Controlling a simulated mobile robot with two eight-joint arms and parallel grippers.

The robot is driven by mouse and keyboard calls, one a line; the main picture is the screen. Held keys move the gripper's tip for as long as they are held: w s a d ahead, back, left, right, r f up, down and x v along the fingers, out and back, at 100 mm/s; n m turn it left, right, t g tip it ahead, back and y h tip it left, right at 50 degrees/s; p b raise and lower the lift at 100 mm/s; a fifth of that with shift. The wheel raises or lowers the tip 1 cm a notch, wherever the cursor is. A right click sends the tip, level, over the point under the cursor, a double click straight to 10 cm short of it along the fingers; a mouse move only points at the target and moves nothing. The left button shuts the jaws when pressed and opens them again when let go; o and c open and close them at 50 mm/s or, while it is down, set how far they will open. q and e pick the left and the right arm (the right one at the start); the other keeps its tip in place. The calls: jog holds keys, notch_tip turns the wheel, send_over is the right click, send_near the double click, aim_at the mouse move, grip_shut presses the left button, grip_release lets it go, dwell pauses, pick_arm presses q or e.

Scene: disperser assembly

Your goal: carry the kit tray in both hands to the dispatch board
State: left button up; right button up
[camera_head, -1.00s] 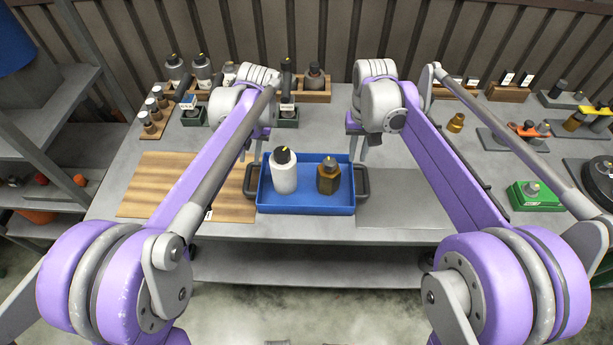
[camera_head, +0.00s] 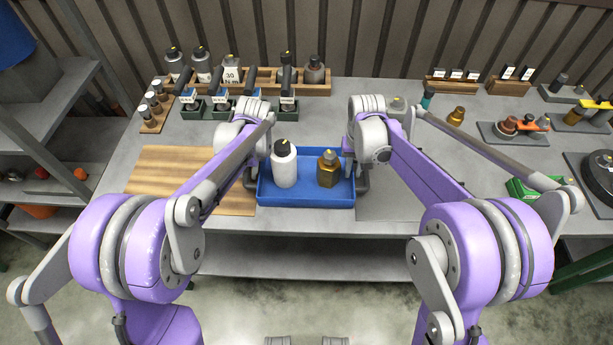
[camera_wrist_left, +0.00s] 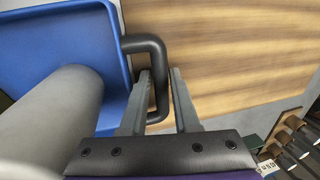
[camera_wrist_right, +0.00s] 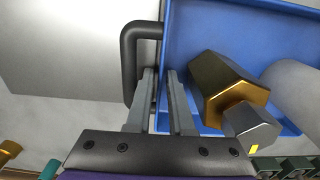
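The blue kit tray (camera_head: 306,199) rests on the grey table and holds a white bottle (camera_head: 284,170) and an amber bottle (camera_head: 328,174), both upright. A wooden board (camera_head: 160,172) lies flat left of the tray. My left gripper (camera_wrist_left: 160,105) is open, its fingers on either side of the tray's black left handle (camera_wrist_left: 160,75). My right gripper (camera_wrist_right: 160,100) is open at the black right handle (camera_wrist_right: 129,65). One finger overlaps the handle in the right wrist view; the outer bar lies left of the finger gap. In the head view the fingertips are largely hidden by my wrists.
Wooden racks and green holders with bottles (camera_head: 200,65) stand behind the tray. A grey mat (camera_head: 395,200) lies to the right. An amber jar (camera_head: 456,115) and a green box (camera_head: 522,187) stand further right. Shelves (camera_head: 40,130) stand left of the table.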

pick_arm(q)
jog(key=shift+a+f, duration=0.1)
jog(key=shift+f, duration=0.25)
pick_arm(e)
jog(key=shift+f, duration=0.35)
pick_arm(q)
jog(key=shift+c, duration=0.2)
pick_arm(e)
jog(key=shift+c, duration=0.2)
pick_arm(q)
jog(key=shift+c, duration=1.2)
pick_arm(e)
jog(key=shift+c, duration=1.2)
pick_arm(q)
grip_shut()
pick_arm(e)
grip_shut()
pick_arm(q)
jog(key=shift+r, duration=0.1)
pick_arm(e)
jog(key=shift+r, duration=0.1)
